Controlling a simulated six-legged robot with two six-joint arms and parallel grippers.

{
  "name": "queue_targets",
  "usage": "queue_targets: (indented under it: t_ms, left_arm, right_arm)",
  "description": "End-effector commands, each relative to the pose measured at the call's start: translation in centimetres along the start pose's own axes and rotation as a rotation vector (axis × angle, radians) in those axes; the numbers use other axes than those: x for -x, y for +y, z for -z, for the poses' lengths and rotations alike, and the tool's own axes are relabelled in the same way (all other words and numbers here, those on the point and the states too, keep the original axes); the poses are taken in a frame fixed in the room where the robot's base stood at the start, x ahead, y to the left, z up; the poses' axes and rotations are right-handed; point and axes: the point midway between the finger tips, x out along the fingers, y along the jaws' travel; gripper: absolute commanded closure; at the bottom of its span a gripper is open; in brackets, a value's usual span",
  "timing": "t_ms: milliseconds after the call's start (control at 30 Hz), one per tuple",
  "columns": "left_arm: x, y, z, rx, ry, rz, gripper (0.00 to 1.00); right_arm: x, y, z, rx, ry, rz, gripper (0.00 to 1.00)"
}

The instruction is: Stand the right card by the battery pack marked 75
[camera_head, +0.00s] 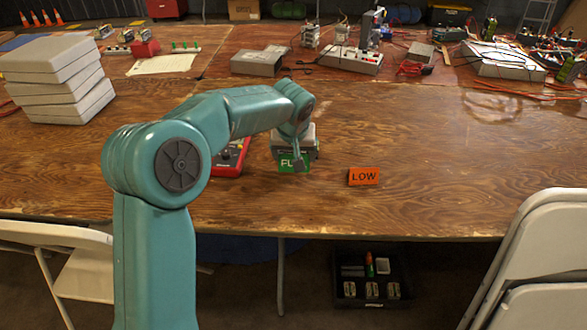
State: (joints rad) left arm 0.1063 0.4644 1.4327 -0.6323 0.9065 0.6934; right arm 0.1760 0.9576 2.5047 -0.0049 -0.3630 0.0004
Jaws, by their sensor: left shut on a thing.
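My left gripper (299,160) reaches down over the middle of the table and is shut on the green card (286,163). The card stands upright, and its white letters read "FU", with the rest hidden by the gripper. A grey pack (312,136) is right behind the card, mostly hidden by my arm; I cannot read any number on it. Whether the card touches the table or the pack, I cannot tell. My right gripper is not in view.
A red meter (230,158) lies just left of the green card, partly behind my arm. A stack of grey pads (62,80) is at the left. Chargers and cables line the back. A black crate (400,290) is under the table. The right middle is clear.

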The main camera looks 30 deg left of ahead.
Motion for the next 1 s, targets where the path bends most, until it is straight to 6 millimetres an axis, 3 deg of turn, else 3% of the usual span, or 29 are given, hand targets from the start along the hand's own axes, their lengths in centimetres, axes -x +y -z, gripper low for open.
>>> queue_targets:
  t_ms: [300,667,700,733,767,1000]
  left_arm:
    - [-3.9,-0.1,-1.9,0.000,-0.003,0.001,0.44]
    - [-4.3,-0.1,-2.0,0.001,-0.001,0.000,0.44]
    - [-4.3,-0.1,-2.0,0.001,-0.001,0.000,0.14]
    - [-4.2,-0.1,-2.0,0.001,-0.001,0.000,0.04]
    - [-4.2,-0.1,-2.0,0.001,-0.001,0.000,0.00]
    - [-4.0,-0.1,-1.9,0.001,-0.001,0.000,0.00]
  right_arm:
    - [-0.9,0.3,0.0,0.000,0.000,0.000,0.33]
    - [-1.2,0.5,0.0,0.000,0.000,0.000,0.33]
    - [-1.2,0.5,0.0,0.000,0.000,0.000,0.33]
    - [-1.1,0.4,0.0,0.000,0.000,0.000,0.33]
    - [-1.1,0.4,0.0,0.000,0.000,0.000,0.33]
    - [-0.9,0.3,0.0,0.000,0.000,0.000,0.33]
